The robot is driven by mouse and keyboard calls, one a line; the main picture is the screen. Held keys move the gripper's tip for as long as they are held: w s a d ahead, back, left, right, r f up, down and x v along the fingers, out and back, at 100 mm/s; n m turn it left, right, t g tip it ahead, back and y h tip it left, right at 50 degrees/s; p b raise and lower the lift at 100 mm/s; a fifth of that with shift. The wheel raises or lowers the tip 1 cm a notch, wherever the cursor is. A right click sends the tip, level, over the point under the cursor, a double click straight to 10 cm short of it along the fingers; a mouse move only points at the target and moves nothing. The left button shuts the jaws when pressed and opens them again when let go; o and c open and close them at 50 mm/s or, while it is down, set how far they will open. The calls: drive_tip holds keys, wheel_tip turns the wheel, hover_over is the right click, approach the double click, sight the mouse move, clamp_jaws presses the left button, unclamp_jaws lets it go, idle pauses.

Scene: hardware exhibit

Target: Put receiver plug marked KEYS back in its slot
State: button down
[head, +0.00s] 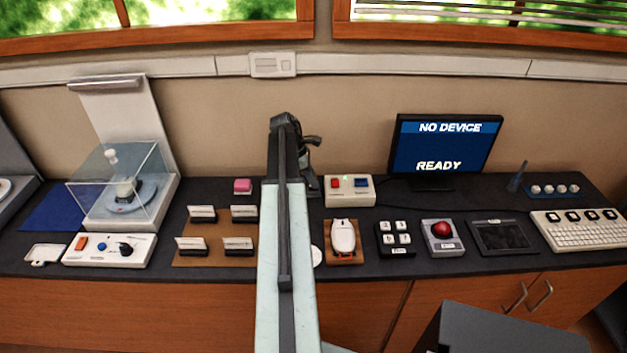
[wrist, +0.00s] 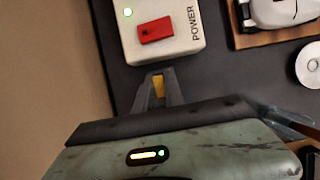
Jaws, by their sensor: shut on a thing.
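My gripper (wrist: 158,76) is shut on a small yellow-orange piece (wrist: 159,88), seen between its dark fingers in the wrist view. Only a sliver of it shows and no KEYS marking is readable. The fingertips point at the near edge of a white box (wrist: 170,58); I cannot tell whether they touch it. The box carries a red block (wrist: 156,30), a green light and the word POWER. In the head view the box (head: 349,199) also carries a blue block (head: 361,183). My arm hides much of the gripper there. No empty slot is clearly visible.
A monitor (head: 444,146) reads NO DEVICE and READY. A white mouse (head: 343,237), keypad (head: 395,238), red trackball (head: 442,230), tablet (head: 502,236) and keyboard (head: 580,235) line the counter. Card holders (head: 240,213) and a glass case (head: 118,190) stand at left.

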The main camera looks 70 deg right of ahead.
drive_tip(key=shift+f, duration=0.25)
drive_tip(key=c, duration=1.3)
unclamp_jaws()
drive_tip(key=shift+c, duration=0.2)
drive_tip(key=o, duration=0.5)
drive_tip(key=shift+r, duration=0.1)
wheel_tip(320, 180, up, 7)
drive_tip(key=p, duration=0.7)
